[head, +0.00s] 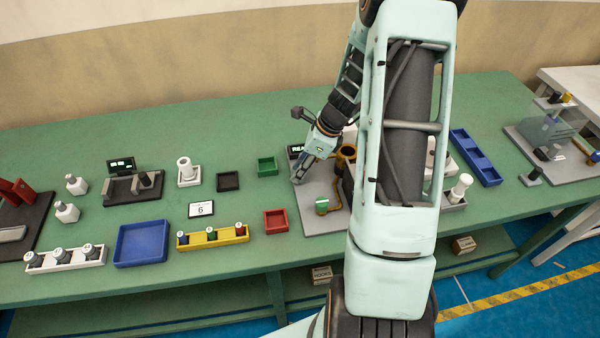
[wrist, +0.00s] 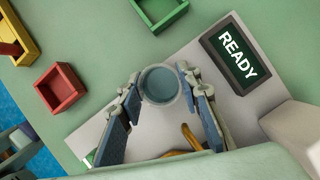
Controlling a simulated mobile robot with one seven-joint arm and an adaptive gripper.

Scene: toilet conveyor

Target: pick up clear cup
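The clear cup (wrist: 160,86) shows in the wrist view as a round, bluish see-through rim between my fingertips, on or just above the light grey plate (wrist: 112,128). My gripper (wrist: 160,78) is open, with one finger on each side of the cup. The fingertips are close to its wall, and I cannot tell whether they touch it. In the head view my gripper (head: 297,179) points down at the left edge of the grey plate (head: 318,190). The cup cannot be made out there.
A screen reading READY (wrist: 236,52) stands right of the cup. A red tray (wrist: 60,88) and a green tray (wrist: 158,12) lie nearby on the green table. A green-topped container (head: 322,205) and a brass-coloured part (head: 346,153) stand on the plate.

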